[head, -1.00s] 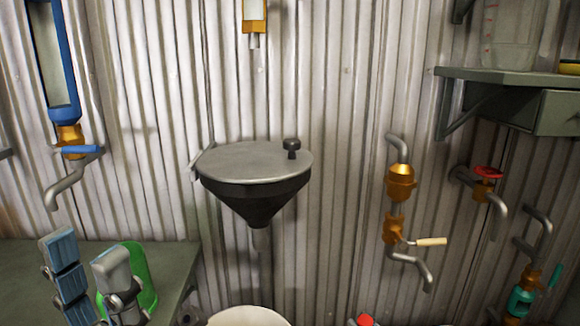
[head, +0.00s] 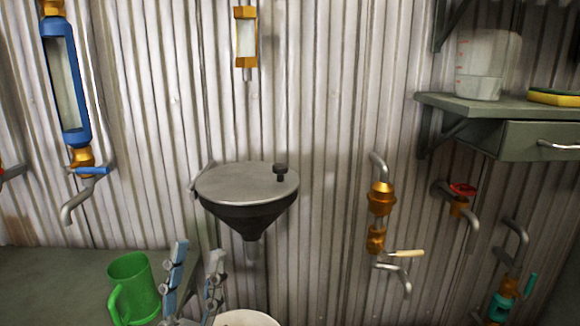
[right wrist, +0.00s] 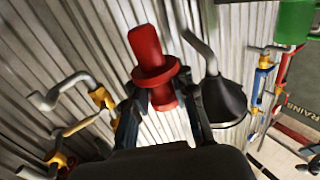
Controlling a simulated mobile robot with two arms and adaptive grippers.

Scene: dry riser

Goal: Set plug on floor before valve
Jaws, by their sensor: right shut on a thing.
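The red plug (right wrist: 150,52), a cylinder with a wide flange, is between the fingers of my right gripper (right wrist: 163,103) in the right wrist view. That gripper is shut on it, and the plug is held in the air before the corrugated wall. In the head view the brass valve (head: 376,240) with a cream lever (head: 406,254) is on the wall right of the funnel sink. A smaller valve with a red handle (head: 462,189) is farther right. My left gripper (head: 198,252) is open and empty beside the green mug. The right gripper is outside the head view.
The green mug (head: 134,290) stands on the grey bench (head: 50,280) at left. The funnel sink (head: 247,185) juts from the wall, with a white bucket rim (head: 246,319) below. A shelf with a drawer (head: 540,148) juts out at upper right.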

